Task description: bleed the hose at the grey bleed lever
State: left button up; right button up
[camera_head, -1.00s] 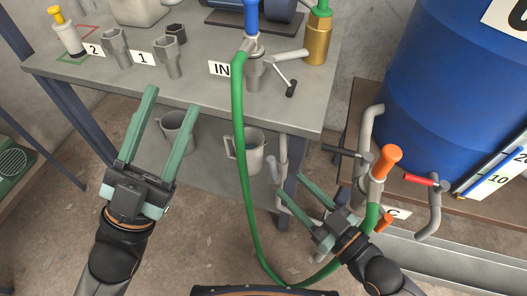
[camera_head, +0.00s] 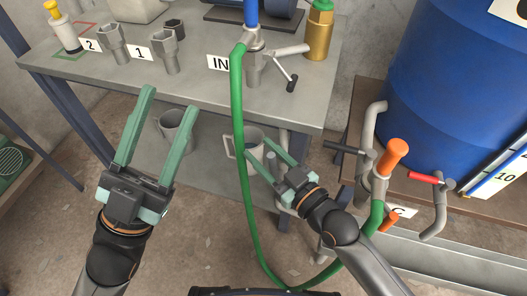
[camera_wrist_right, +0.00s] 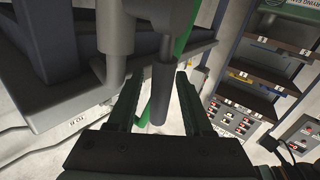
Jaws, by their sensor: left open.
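The green hose (camera_head: 240,150) runs from the fitting at the IN label (camera_head: 218,63) down to the floor and up to the pipe with an orange grip (camera_head: 397,150) at the C label. In the right wrist view a dark grey rod (camera_wrist_right: 160,95) hangs between the fingers. My right gripper (camera_head: 259,149) is open, one finger on each side of that handle; contact cannot be told. My left gripper (camera_head: 170,98) is open and empty in front of the table.
The grey table (camera_head: 200,85) has a shelf beneath it with metal mugs (camera_head: 172,130). A blue drum (camera_head: 440,80) stands at the right, with a red-handled valve (camera_head: 424,178) in front. A second black-tipped lever (camera_head: 291,84) is on the tabletop fitting.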

grip_shut()
dwell(1.2)
